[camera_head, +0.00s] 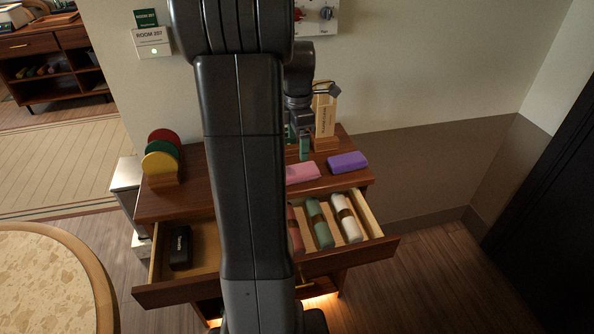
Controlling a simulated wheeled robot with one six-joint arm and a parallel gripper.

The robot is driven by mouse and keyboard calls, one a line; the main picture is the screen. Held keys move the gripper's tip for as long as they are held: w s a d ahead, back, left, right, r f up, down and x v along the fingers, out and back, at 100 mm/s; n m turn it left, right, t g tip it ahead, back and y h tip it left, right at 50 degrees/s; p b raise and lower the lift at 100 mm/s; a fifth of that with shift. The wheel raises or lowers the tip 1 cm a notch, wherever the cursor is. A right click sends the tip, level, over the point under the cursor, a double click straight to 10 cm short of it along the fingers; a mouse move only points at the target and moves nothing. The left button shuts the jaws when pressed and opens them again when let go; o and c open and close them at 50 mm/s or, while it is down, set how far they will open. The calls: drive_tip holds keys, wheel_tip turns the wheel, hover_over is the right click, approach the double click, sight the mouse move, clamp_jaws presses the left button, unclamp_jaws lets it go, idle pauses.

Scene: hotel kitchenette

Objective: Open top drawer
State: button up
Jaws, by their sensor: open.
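The top drawer (350,258) of the dark wooden cabinet (205,195) is pulled well out toward me. Inside it, a black case (180,247) lies at the left, and rolled red, green (319,224) and white (347,218) cloths lie at the right. My arm crosses in front and hides the middle of the drawer and any handle there. My gripper (298,146) is small in view above the back of the cabinet top, beyond the drawer. It is open and apart from the drawer front.
On the cabinet top are a pink bundle (302,172), a purple bundle (347,161), a wooden sign stand (325,118) and a rack of coloured discs (160,163). A round table (101,275) stands at the left front. Floor (440,275) is clear at the right.

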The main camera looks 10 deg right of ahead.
hover_over(301, 169)
drive_tip(key=f, duration=0.4)
drive_tip(key=shift+a+f, duration=0.3)
drive_tip(key=shift+a, duration=0.1)
drive_tip(key=f, duration=0.2)
drive_tip(key=d+f, duration=0.1)
drive_tip(key=f, duration=0.1)
drive_tip(key=shift+f, duration=0.15)
drive_tip(key=shift+a+f, duration=0.1)
drive_tip(key=shift+f, duration=0.4)
drive_tip(key=c, duration=1.1)
drive_tip(key=shift+c, duration=0.2)
